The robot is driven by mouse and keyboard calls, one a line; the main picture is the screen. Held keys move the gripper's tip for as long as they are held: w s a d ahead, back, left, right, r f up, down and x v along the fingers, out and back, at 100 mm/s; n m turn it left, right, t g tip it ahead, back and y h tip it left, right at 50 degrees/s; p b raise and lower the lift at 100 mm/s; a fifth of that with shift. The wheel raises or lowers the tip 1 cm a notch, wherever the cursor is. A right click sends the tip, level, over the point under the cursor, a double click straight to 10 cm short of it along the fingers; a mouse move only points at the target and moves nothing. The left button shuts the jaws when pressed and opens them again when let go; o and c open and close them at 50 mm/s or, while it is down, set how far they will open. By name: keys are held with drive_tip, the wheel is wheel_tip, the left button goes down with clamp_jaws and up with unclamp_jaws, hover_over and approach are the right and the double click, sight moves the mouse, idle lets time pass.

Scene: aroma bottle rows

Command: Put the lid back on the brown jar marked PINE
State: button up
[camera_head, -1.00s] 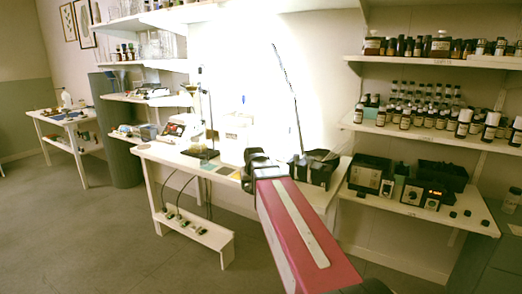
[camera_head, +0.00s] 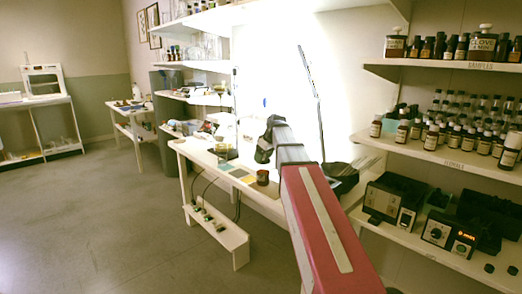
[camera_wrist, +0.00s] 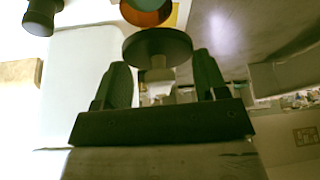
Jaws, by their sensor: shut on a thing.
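My gripper (camera_wrist: 165,80) is shut on a dark round lid (camera_wrist: 157,44) by the pale stem on its underside or top; which side I cannot tell. The same gripper shows in the head view (camera_head: 265,145), above the table's front part, and the lid is not distinct there. A brown jar (camera_head: 262,178) stands on the white table, just below my gripper. In the wrist view an amber, open round mouth (camera_wrist: 148,12) is cut by the top edge, just beyond the lid and apart from it as far as I see. No PINE lettering is readable.
A dark basket-like holder (camera_head: 340,178) stands right of the jar. Shelves at right hold several brown bottles (camera_head: 450,135) and black devices (camera_head: 440,232). The floor at left is clear.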

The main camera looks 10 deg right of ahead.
drive_tip(key=shift+w+r+n, duration=0.3)
drive_tip(key=shift+w+r, duration=0.1)
drive_tip(key=shift+w, duration=0.3)
drive_tip(key=shift+f, duration=3.2)
drive_tip(key=shift+d+f, duration=0.1)
drive_tip(key=o, duration=1.1)
drive_tip(key=shift+r, duration=3.5)
